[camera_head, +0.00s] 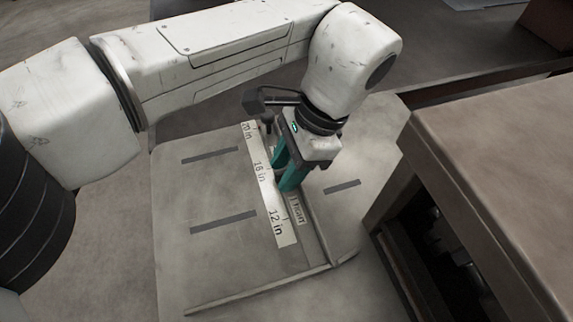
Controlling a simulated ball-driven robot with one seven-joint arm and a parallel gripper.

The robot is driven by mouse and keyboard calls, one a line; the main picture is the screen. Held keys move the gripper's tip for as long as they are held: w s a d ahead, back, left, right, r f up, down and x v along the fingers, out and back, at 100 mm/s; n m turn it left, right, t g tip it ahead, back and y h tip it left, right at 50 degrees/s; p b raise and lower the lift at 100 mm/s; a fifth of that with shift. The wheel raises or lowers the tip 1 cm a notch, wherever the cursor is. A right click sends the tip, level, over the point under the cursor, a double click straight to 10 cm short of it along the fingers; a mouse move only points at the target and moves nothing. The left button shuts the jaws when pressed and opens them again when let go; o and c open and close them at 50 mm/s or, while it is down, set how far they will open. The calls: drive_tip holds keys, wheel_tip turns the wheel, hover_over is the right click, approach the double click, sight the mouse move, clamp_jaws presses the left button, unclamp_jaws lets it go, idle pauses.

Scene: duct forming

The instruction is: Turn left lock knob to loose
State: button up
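My gripper (282,176) points down over the flat grey plate, beside the white ruler strip (264,182) marked 12 in, 16 in and 20 in. Its two teal fingers show, one partly behind the other. I cannot tell whether anything is between them. A small label (298,209), which seems to read TIGHT, lies just in front of the fingertips. Which way the knob is turned cannot be seen.
The grey plate (175,240) has dark slots and a raised bar (260,289) along its front. A large brown box-like housing (490,140) with a dark open side stands close on the right. The plate's left part is clear beneath my arm.

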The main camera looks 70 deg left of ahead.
clamp_jaws()
drive_tip(key=shift+r+n+p, duration=0.15)
drive_tip(key=shift+n+p, duration=0.15)
drive_tip(key=shift+p, duration=0.35)
drive_tip(key=shift+r+n+h+p, duration=0.1)
drive_tip(key=shift+n+h+p, duration=0.35)
drive_tip(key=shift+p, duration=0.55)
drive_tip(key=n+p, duration=0.1)
drive_tip(key=p, duration=0.1)
drive_tip(key=shift+d+n+h+p, duration=0.1)
drive_tip(key=shift+n+h+p, duration=0.15)
drive_tip(key=shift+n+p, duration=0.1)
drive_tip(key=n+h+p, duration=0.1)
drive_tip(key=n+p, duration=0.2)
drive_tip(key=p, duration=0.1)
drive_tip(key=shift+t+p, duration=0.3)
drive_tip(key=shift+p, duration=0.05)
drive_tip(key=n+h+p, duration=0.1)
drive_tip(key=n+p, duration=0.1)
drive_tip(key=p, duration=0.1)
drive_tip(key=shift+f+n, duration=0.2)
drive_tip(key=shift+n, duration=0.2)
drive_tip(key=shift+f+t, duration=0.1)
drive_tip(key=shift+t, duration=0.2)
